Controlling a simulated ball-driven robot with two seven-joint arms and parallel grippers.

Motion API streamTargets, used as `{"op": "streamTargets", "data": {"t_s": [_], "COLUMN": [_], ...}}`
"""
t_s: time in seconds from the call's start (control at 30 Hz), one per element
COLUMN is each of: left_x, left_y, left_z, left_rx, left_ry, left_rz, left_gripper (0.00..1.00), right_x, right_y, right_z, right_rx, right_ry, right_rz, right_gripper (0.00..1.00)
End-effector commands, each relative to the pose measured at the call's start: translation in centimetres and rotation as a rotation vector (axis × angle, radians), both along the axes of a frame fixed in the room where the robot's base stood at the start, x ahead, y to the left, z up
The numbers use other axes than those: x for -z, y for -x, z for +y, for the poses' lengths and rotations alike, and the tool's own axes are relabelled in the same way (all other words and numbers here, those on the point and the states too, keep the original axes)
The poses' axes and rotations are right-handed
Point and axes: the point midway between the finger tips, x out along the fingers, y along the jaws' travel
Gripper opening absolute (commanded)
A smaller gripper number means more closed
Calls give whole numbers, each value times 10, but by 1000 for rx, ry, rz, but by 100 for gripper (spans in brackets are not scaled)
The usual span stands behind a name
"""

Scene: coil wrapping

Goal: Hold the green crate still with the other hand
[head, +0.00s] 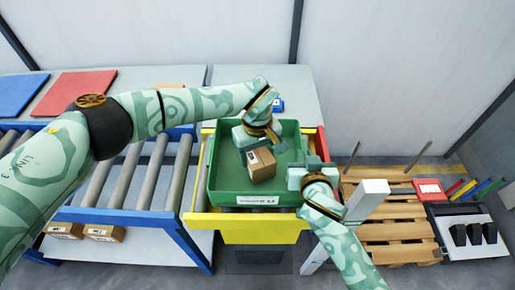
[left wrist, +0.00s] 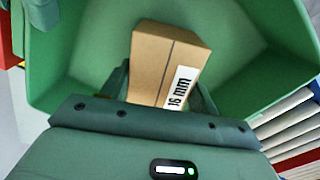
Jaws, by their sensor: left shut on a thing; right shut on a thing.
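The green crate (head: 222,197) sits in a yellow-sided stand in the middle of the head view, with a white label on its front. My left gripper (head: 257,149) reaches down into the crate and is shut on a brown cardboard box (head: 261,166). In the left wrist view the box (left wrist: 160,55) is between the fingers of the left gripper (left wrist: 160,96), with a "16 mm" label and the green crate (left wrist: 245,50) around it. My right gripper (head: 303,172) is shut on the crate's right wall; its fingertips are partly hidden.
A roller conveyor (head: 150,175) with a blue frame stands left of the crate, with cardboard boxes (head: 104,233) below it. A wooden pallet (head: 395,232) and a white post (head: 367,199) are at right. Red (head: 72,92) and blue (head: 20,92) panels lie on the back table.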

Motion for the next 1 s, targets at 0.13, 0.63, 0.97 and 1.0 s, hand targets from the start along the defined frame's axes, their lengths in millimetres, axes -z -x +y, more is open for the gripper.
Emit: {"op": "streamTargets", "data": {"t_s": [0.13, 0.63, 0.97, 1.0], "left_x": [2, 2, -20, -29], "left_y": [0, 0, -1, -2], "left_z": [0, 0, 0, 0], "left_rx": [1, 1, 2, 2], "left_ry": [1, 1, 2, 1], "left_rz": [-2, -1, -4, -5], "left_gripper": [16, 85, 85, 85], "right_x": [0, 0, 0, 0], "right_y": [0, 0, 0, 0], "right_z": [0, 0, 0, 0], "right_rx": [0, 0, -1, -1], "right_ry": [2, 2, 2, 2], "right_rz": [1, 1, 0, 0], "right_gripper": [0, 0, 0, 0]}}
